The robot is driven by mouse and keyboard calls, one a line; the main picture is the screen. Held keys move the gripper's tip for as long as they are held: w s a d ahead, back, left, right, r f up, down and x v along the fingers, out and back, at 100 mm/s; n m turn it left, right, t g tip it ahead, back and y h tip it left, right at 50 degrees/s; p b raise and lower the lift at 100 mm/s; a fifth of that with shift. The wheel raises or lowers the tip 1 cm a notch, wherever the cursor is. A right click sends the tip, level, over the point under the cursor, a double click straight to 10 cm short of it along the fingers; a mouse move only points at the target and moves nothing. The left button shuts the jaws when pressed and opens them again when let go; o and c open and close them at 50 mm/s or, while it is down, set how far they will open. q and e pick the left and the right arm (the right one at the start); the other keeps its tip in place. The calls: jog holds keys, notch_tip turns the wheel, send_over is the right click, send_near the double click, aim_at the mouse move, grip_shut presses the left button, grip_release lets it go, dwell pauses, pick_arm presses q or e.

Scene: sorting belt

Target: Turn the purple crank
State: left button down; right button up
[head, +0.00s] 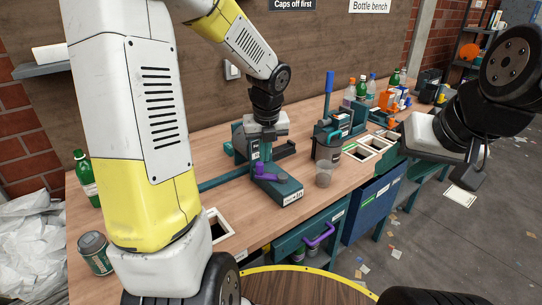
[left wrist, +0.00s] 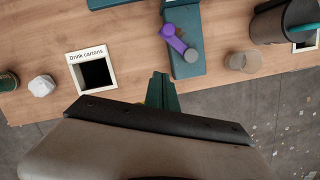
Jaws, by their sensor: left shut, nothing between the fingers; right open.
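The purple crank (head: 267,174) sits on a teal block (head: 289,196) at the front of the workbench. In the left wrist view the crank (left wrist: 177,38) runs diagonally, with a grey round knob at its lower right end. My left gripper (head: 261,155) is shut and empty, just above and behind the crank in the head view. In the left wrist view its teal fingertips (left wrist: 161,77) appear below the crank; I cannot tell whether they touch anything. My right gripper (head: 468,178) is open, out over the floor at the right, far from the crank; its fingers are partly hidden.
A clear cup (head: 324,174) stands right of the teal block, with a dark container (head: 328,148) behind it. A square opening labelled "Drink cartons" (left wrist: 87,52) lies to the left. A purple drawer handle (head: 318,236) is below. Bottles stand along the back.

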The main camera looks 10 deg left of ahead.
aim_at(261, 167)
pick_arm(q)
jog(key=w+a+f, duration=0.2)
jog(key=w+f, duration=0.4)
jog(key=f, duration=0.3)
jog(key=shift+a+f, duration=0.3)
jog(key=shift+w+a, duration=0.3)
jog(key=shift+w, duration=0.45)
jog(key=shift+r, duration=0.1)
